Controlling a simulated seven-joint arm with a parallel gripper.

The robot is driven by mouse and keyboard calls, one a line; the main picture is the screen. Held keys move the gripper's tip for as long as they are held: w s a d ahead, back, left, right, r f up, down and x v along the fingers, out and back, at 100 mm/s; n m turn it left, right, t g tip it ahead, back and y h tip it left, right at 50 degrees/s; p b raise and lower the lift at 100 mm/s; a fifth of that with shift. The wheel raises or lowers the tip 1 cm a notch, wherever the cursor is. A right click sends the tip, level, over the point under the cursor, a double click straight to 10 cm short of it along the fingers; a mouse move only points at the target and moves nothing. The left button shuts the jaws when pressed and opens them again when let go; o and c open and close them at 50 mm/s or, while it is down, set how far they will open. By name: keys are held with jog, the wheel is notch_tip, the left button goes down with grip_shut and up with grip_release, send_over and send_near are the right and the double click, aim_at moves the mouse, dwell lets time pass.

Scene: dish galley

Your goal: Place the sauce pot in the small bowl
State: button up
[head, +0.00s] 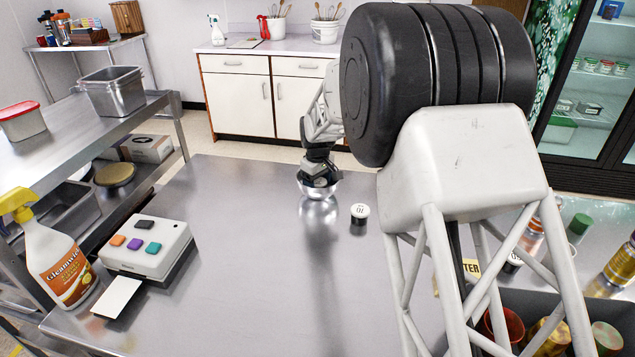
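The small bowl (331,191) is a shiny metal bowl standing on the steel table near the middle of the head view. My gripper (319,181) points down into the bowl's opening, and its fingertips are hidden or too small to make out. I cannot tell whether it is open or shut, or whether it holds anything. A small dark pot with a white, marked lid (360,211) stands upright on the table just right of and nearer than the bowl, apart from it; it may be the sauce pot. The inside of the bowl is mostly hidden by my gripper.
A label printer (149,249) with coloured buttons and a yellow-topped spray bottle (57,262) stand at the table's left. A grey bin (474,306) with several jars is at the right, partly behind my arm. The table's front middle is clear.

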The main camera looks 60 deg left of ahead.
aim_at(318, 181)
jog(key=shift+r, duration=0.1)
notch_tip(318, 181, up, 12)
dwell(1.0)
dwell(0.5)
jog(key=shift+w+r, duration=0.1)
dwell(0.4)
